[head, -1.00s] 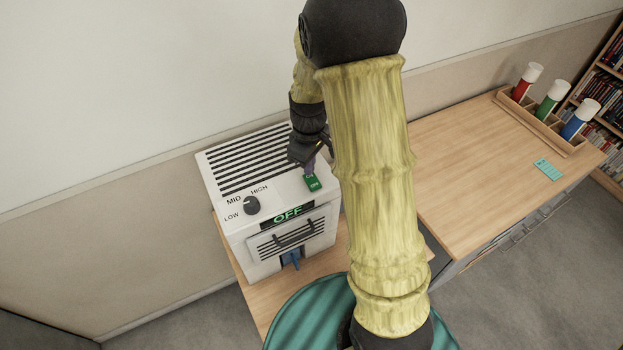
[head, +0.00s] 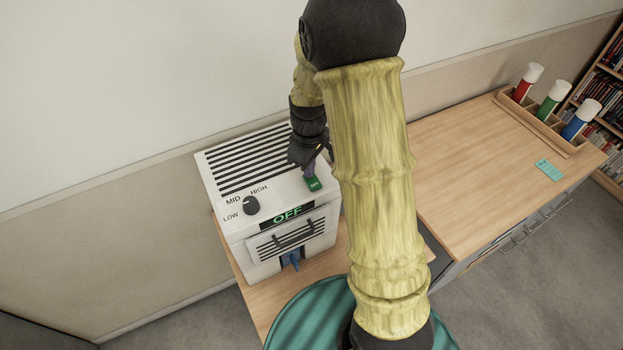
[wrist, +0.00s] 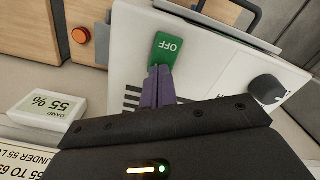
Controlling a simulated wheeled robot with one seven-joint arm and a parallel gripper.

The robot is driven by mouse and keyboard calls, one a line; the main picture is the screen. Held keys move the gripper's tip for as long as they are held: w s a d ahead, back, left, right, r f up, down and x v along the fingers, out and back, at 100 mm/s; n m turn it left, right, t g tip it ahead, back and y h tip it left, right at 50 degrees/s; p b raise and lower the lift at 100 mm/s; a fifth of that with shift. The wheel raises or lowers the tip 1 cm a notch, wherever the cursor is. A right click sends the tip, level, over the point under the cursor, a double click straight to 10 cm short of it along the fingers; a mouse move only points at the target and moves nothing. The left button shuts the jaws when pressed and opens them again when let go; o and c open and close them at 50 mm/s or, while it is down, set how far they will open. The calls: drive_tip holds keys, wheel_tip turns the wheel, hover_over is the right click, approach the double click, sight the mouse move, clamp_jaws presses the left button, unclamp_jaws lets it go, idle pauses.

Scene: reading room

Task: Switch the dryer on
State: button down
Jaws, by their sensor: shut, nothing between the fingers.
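The white dryer (head: 232,241) stands on the wooden top, with black slots in its top and a display (head: 288,214) reading OFF. Its green rocker switch (head: 314,185) is at the right of the top. In the wrist view the switch (wrist: 172,50) shows the word OFF. My gripper (head: 309,171) is shut and empty, tips pointing down at the switch. In the wrist view the purple fingertips (wrist: 159,70) are at the switch's near end; I cannot tell whether they touch it. The speed knob (head: 251,205) sits among LOW, MID and HIGH.
A damp meter (wrist: 47,108) reading 55 % and an orange round button or lamp (wrist: 81,35) show in the wrist view. A rack (head: 541,122) with red, green and blue bottles stands on the right desk (head: 470,160). A teal round surface (head: 310,310) is in front.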

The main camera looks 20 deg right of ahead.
drive_tip(key=shift+f, duration=0.15)
drive_tip(key=shift+r+p, duration=2.75)
drive_tip(key=shift+r, duration=0.8)
drive_tip(key=shift+s+f+m+b, duration=0.3)
drive_tip(key=shift+s+b, duration=0.15)
drive_tip(key=shift+b, duration=0.25)
drive_tip(key=s+f+m+t+b, duration=0.2)
drive_tip(key=s+m+b, duration=0.5)
drive_tip(key=s, duration=0.5)
drive_tip(key=shift+s+f+m+t+b, duration=0.25)
drive_tip(key=shift+f+m+t+b, duration=0.05)
